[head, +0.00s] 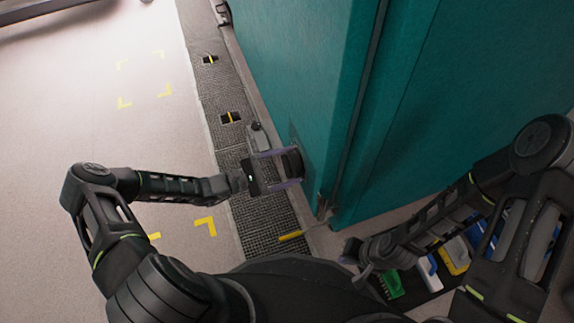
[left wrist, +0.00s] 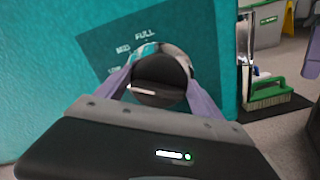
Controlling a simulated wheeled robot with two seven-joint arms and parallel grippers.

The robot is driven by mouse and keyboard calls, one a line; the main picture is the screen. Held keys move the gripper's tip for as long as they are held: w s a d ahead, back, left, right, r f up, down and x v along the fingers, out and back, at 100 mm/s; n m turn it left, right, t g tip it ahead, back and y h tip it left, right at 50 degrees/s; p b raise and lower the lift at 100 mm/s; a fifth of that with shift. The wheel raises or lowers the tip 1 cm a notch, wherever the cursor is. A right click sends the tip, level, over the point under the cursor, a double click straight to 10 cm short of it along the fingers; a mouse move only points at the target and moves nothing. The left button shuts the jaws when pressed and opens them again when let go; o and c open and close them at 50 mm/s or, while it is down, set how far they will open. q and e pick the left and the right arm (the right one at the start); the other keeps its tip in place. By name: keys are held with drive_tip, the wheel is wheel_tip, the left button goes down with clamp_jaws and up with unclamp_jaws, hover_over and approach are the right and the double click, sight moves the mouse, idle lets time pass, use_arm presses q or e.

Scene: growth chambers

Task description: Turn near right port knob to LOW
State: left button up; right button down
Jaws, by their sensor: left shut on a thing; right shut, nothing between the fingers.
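The near right port knob (head: 293,162) is a dark round knob on the teal chamber wall. It also shows in the left wrist view (left wrist: 160,82), in front of a dark label plate (left wrist: 105,45). The plate reads FULL at the top and MID to its left; a lower word is mostly hidden by a finger. A pale line on the knob's face lies nearly level, toward the left. My left gripper (head: 289,167) is shut on the knob, its two purple fingers on opposite sides. My right gripper (head: 352,250) is low beside the chamber, away from the knob, shut and empty.
A dark floor grating (head: 265,225) runs along the chamber's base. Brushes, including a green one (head: 391,283), lie on a dark mat at lower right. A vertical metal rod (left wrist: 245,55) stands by the chamber's edge. Open floor with yellow corner marks lies at left.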

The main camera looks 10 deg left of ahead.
use_arm(q)
drive_tip(key=o, duration=1.1)
drive_tip(key=shift+s+a, duration=0.3)
drive_tip(key=shift+a, duration=0.25)
drive_tip(key=p+v, duration=0.1)
drive_tip(key=v, duration=0.5)
drive_tip(key=shift+s+a+p, duration=0.2)
drive_tip(key=shift+a+p, duration=0.05)
drive_tip(key=shift+p, duration=0.15)
